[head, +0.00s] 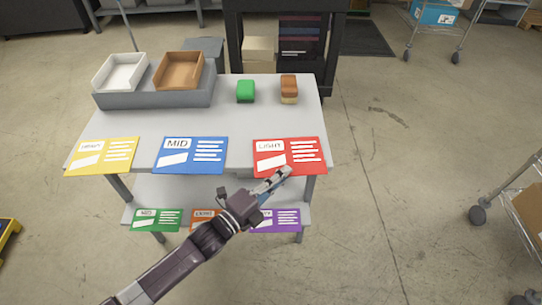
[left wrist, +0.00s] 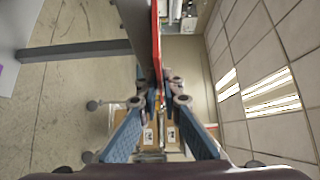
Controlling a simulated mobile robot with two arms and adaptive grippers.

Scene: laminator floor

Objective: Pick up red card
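The red card (head: 290,156) lies flat at the front right of the table top, with white print facing up. In the left wrist view the red card (left wrist: 156,40) shows edge-on as a thin red strip running down between the fingertips. My left gripper (head: 278,180) is at the card's front edge. In the left wrist view the blue fingers of my left gripper (left wrist: 162,95) lean in to a narrow gap at the tips, one on each side of the card, and look shut on it. My right gripper is not in view.
A yellow card (head: 103,156) and a blue card (head: 190,155) lie along the same front edge. Green (head: 156,220), orange and purple (head: 275,220) cards lie on the lower shelf. Behind are a green block (head: 245,91), a brown stack (head: 289,88) and white and brown trays (head: 180,70).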

